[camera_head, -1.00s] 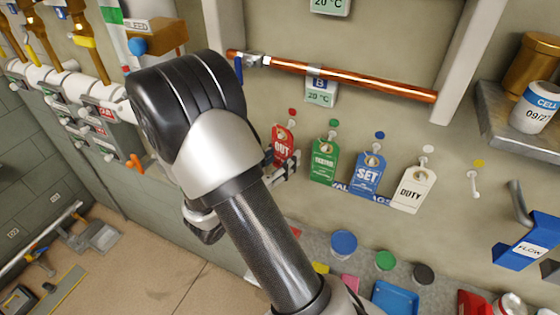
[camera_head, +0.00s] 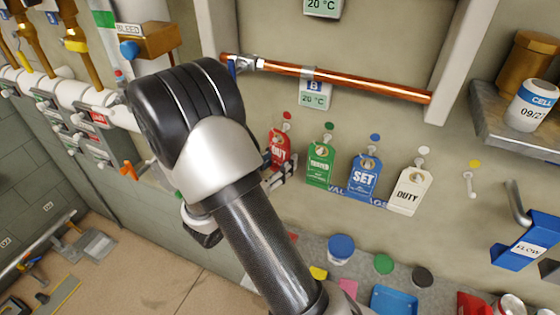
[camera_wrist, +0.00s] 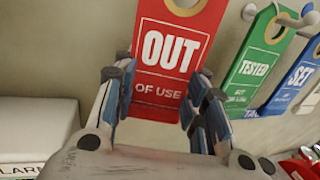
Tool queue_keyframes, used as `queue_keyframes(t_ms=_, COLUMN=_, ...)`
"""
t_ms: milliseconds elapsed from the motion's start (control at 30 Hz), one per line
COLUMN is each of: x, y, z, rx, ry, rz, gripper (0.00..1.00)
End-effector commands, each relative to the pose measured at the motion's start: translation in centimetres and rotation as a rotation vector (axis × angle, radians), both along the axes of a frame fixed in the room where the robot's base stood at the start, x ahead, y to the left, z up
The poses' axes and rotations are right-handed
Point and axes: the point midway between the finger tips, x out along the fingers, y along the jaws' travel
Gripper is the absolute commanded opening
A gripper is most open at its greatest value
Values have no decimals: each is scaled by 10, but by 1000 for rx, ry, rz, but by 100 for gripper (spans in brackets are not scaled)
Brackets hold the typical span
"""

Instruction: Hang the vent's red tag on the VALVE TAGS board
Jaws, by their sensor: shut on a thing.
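The red tag (camera_head: 279,149), reading OUT, is at the left end of the tag row, just below the red-dotted hook (camera_head: 286,122). In the wrist view the red tag (camera_wrist: 170,47) reads OUT OF USE and has a gold-ringed hole at its top. My gripper (camera_wrist: 158,97) is shut on its lower part, one finger at each side. I cannot tell whether the hole is around the hook. The VALVE TAGS board's blue label (camera_head: 341,193) is partly hidden by the tags. My arm hides part of the gripper in the head view.
Green TESTED (camera_head: 320,164), blue SET (camera_head: 364,177) and white DUTY (camera_head: 409,191) tags hang to the right. The yellow-dotted hook (camera_head: 472,181) is bare. A copper pipe (camera_head: 350,83) runs above. Below is a counter with coloured lids and a blue tray (camera_head: 394,299).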

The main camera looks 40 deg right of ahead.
Motion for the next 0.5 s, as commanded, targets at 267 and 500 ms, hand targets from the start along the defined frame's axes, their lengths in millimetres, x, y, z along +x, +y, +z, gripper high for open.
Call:
queue_keyframes(t_ms=267, x=0, y=0, z=0, rx=0, ry=0, rz=0, gripper=55)
queue_keyframes(t_ms=500, x=0, y=0, z=0, rx=0, ry=0, rz=0, gripper=62)
